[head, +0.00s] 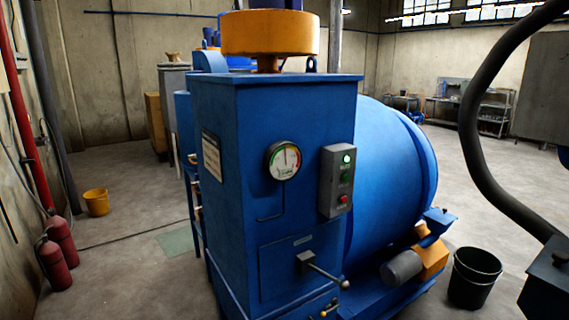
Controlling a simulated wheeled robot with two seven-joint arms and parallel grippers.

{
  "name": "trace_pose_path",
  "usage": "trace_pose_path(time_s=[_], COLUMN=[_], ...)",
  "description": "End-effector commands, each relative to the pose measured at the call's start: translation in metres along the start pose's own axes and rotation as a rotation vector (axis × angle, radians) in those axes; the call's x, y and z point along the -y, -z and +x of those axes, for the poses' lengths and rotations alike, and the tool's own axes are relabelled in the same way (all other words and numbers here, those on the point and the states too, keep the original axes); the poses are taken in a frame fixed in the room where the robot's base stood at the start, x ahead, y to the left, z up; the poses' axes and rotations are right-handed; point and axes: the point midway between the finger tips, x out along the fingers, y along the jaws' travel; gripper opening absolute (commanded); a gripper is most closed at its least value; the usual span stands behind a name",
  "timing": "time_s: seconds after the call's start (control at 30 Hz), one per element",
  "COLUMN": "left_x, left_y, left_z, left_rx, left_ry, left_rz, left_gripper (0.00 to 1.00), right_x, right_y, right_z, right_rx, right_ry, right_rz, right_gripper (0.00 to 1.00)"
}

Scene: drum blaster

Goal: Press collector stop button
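A grey control box (336,181) is fixed to the front of the blue machine (238,120), right of the round gauge. It carries a lit green-white lamp (347,159) at the top, a dark green button (345,178) in the middle and a red button (343,198) at the bottom. I cannot read the small labels, so I cannot tell whether this red button is the collector stop button. Neither of my grippers shows in the head view.
A lever (325,271) juts out from the machine's lower front. A black bucket (474,278) and a thick dark hose (478,150) are at the right. Red extinguishers (57,252) and a yellow bucket (96,202) stand at the left. Floor between them and the machine is mostly clear.

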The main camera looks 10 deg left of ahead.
Motion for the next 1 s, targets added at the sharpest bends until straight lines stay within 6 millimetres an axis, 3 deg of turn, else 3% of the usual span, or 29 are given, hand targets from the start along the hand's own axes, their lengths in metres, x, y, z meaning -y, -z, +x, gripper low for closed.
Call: trace_pose_path(time_s=[0.03,0.17,1.0], left_x=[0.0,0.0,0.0], left_y=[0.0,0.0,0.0], left_z=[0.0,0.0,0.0], left_rx=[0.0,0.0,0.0], left_ry=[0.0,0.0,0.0], left_rz=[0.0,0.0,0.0], left_gripper=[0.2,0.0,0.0], right_x=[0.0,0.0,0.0], right_y=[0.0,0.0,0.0], right_z=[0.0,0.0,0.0], right_rx=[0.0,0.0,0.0], right_ry=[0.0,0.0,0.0], right_rz=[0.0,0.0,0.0], right_gripper=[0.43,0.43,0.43])
